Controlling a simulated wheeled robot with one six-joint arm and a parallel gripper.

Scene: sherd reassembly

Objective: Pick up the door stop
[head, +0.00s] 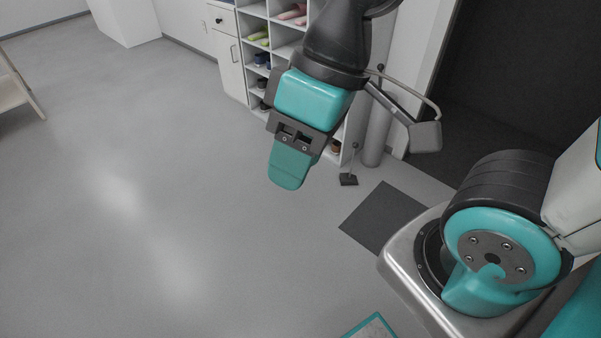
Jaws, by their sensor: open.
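The door stop appears to be the small dark block (348,180) on the grey floor, with a thin upright rod topped by a small knob. It stands near the foot of a grey cylinder, just behind the dark mat. My gripper (288,180) hangs in the upper middle of the head view, teal fingers pointing down. It is open, seen nearly side-on, with nothing visible between the fingers. In the picture it is left of the door stop and apart from it; its height above the floor is hard to judge.
A white shelf unit (255,52) with shoes in its compartments stands behind my gripper. The grey cylinder (374,148) stands beside a dark doorway (510,80). A dark mat (384,216) lies on the floor. Open floor (150,220) spreads to the left.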

